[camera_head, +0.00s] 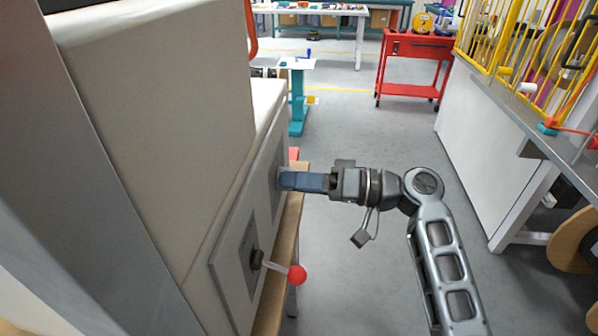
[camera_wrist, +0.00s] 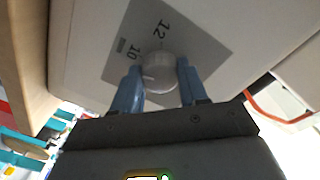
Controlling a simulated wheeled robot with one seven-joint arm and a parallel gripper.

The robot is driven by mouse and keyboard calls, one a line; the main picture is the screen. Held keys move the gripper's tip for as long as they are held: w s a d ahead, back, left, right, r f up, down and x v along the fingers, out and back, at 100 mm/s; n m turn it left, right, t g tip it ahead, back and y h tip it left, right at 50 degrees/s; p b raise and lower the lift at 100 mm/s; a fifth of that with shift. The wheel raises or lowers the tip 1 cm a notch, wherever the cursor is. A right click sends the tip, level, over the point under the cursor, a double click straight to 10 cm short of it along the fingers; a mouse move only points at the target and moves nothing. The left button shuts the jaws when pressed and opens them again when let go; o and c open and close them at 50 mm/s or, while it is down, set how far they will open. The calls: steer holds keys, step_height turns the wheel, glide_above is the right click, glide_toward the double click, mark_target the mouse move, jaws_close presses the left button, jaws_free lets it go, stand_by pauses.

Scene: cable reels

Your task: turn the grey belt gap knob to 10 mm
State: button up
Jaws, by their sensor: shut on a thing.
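The grey belt gap knob (camera_wrist: 158,72) is round and sits on a grey dial plate (camera_wrist: 190,38) printed with 12 and 10. A short pale mark shows on the left part of its face; I cannot tell exactly which value it points to. My gripper (camera_wrist: 160,84) has its two blue fingers on either side of the knob, shut on it. In the head view my gripper (camera_head: 284,180) reaches left to the machine's side panel (camera_head: 235,235). There the fingers hide the knob.
A lever with a red ball (camera_head: 297,274) sticks out of the same panel, nearer than my gripper. A red cart (camera_head: 415,50) and a teal stand (camera_head: 298,100) are farther back. A bench with yellow bars (camera_head: 490,45) is at the right. The grey floor between is clear.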

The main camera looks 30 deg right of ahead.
steer(key=shift+r+m+p, duration=0.15)
steer(key=shift+m+p, duration=0.75)
steer(key=shift+m, duration=0.7)
steer(key=o, duration=1.1)
steer(key=shift+c, duration=0.2)
steer(key=b+v, duration=0.1)
steer(key=v, duration=0.6)
steer(key=shift+s+d, duration=0.2)
steer(key=shift+d, duration=0.15)
